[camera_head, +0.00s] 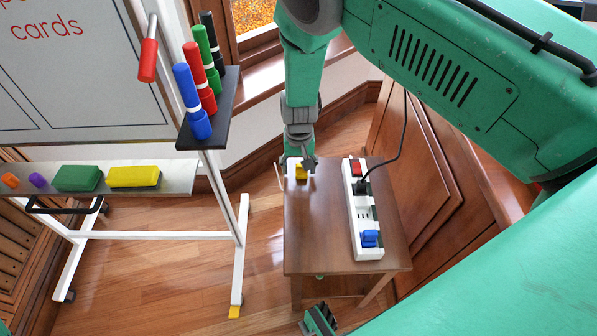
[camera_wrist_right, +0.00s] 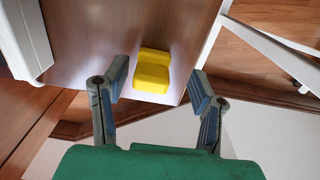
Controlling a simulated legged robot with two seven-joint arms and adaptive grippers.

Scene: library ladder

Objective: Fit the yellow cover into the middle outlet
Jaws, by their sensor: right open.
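The yellow cover (camera_head: 301,172) lies on the small brown table near its far left corner. In the right wrist view the yellow cover (camera_wrist_right: 153,72) lies on the wood between the open fingers, with a gap on each side. My right gripper (camera_head: 298,163) is open, pointing down over the cover; it also shows in the right wrist view (camera_wrist_right: 160,84). The white power strip (camera_head: 352,215) lies along the right of the table. Its middle outlet (camera_head: 364,214) looks uncovered. A black plug (camera_head: 362,187) sits above it and a blue cover (camera_head: 370,238) below.
The table (camera_head: 315,240) is bare between cover and strip. A red switch (camera_head: 356,167) is at the strip's far end, and a black cord (camera_head: 403,130) rises from the plug. A whiteboard stand (camera_head: 225,195) with markers and erasers stands left. Wood panelling (camera_head: 420,175) is at right.

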